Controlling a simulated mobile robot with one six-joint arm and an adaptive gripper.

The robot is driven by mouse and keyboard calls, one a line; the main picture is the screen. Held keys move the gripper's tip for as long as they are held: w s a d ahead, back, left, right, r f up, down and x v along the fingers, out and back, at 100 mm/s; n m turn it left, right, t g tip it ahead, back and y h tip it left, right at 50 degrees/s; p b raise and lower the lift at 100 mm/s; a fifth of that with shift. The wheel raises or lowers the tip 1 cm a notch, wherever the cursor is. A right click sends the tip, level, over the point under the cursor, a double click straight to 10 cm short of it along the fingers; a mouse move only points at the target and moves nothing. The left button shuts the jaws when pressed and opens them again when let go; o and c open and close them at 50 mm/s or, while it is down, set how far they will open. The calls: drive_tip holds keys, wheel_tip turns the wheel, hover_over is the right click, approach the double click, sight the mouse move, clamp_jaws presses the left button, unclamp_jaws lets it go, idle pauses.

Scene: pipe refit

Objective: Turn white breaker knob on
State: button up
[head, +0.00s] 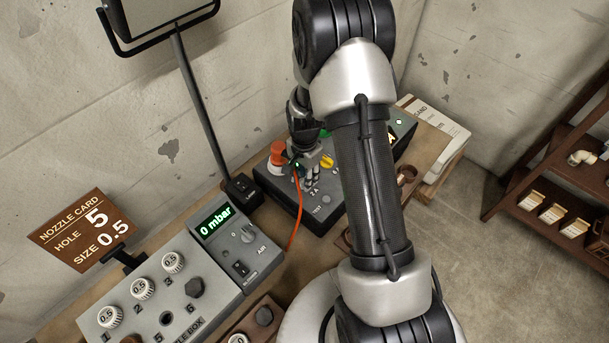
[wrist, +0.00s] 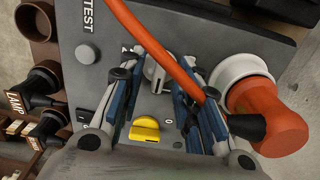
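The white breaker knob (wrist: 157,72) sits on the dark grey panel (wrist: 95,85) in the wrist view, above a yellow knob (wrist: 145,130). My gripper (wrist: 160,65) is open, with one finger on each side of the white knob and gaps visible between. An orange cable crosses in front of the right finger and partly covers the knob's surroundings. I cannot tell the knob's on or off setting.
An orange plug (wrist: 275,115) sits in a white socket right of the fingers; its orange cable (head: 297,222) runs down the box front. The air unit (head: 232,235) and nozzle box (head: 165,300) stand to the left.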

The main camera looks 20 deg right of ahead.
wheel_tip(320, 180, up, 12)
idle(0.6)
drive_tip(key=shift+s, duration=0.1)
idle(0.4)
